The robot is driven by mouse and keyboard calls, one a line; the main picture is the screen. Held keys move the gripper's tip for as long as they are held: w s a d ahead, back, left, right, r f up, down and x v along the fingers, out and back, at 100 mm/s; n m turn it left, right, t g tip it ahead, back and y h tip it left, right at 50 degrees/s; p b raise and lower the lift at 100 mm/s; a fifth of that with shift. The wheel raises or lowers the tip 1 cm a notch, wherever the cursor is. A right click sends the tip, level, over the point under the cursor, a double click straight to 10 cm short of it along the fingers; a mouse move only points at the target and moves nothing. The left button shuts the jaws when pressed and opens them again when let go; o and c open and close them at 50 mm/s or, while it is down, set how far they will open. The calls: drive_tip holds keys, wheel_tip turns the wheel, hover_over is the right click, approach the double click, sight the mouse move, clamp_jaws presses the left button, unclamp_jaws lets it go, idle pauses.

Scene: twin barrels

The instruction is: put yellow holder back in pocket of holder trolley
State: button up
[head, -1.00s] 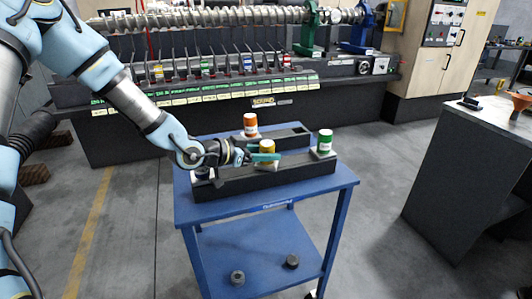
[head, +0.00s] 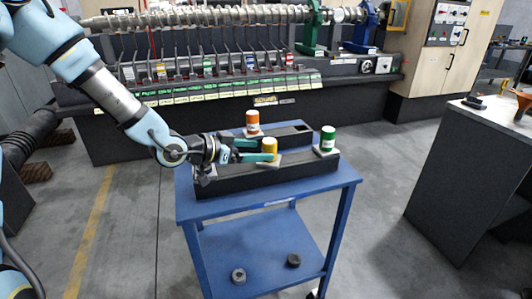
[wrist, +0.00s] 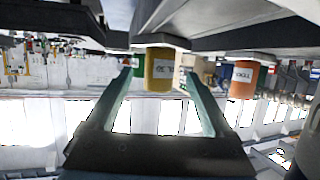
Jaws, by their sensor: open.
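The yellow holder (head: 269,149) stands upright in the front black block of the blue trolley (head: 350,178), between the middle and right of that block. My gripper (head: 258,151) is open, its teal fingers pointing right toward the yellow holder from its left side. In the wrist view, the yellow holder (wrist: 159,72) shows between the two spread fingers (wrist: 163,88), near their tips. I cannot tell whether either finger touches it. The holder's lower end and its seating in the pocket are hidden in the head view.
An orange holder (head: 252,121) stands in the rear block, and a green holder (head: 327,138) stands at the front block's right end. Two dark round pieces (head: 238,275) lie on the lower shelf. A long machine bench (head: 270,127) stands behind, and a dark counter (head: 455,185) at right.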

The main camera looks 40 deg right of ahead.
drive_tip(key=v, duration=0.6)
drive_tip(key=shift+a+r, duration=0.2)
drive_tip(key=shift+a, duration=0.05)
